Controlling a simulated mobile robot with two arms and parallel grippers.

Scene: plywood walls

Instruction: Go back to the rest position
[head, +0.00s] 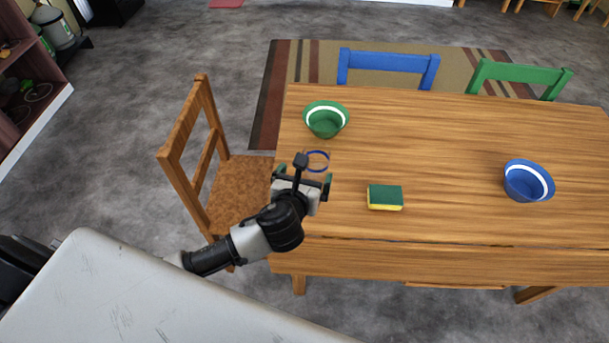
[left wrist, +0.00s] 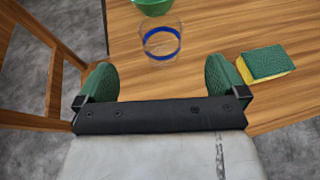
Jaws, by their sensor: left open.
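My left gripper (head: 301,183) reaches over the near left part of the wooden table (head: 440,145). In the left wrist view its two green-padded fingers (left wrist: 160,88) are wide apart with nothing between them. A clear glass with a blue band (head: 318,160) stands on the table just beyond the fingers; it also shows in the left wrist view (left wrist: 161,42). A green and yellow sponge (head: 385,197) lies to the right of the gripper. A green bowl (head: 326,119) stands behind the glass. A blue bowl (head: 528,181) is at the right. My right gripper is in neither view.
A wooden chair (head: 210,160) stands close against the table's left side, near my left arm. Blue (head: 388,63) and green (head: 520,74) chairs are behind the table, by a striped rug (head: 275,95). A shelf (head: 32,90) is at far left. The table's middle is clear.

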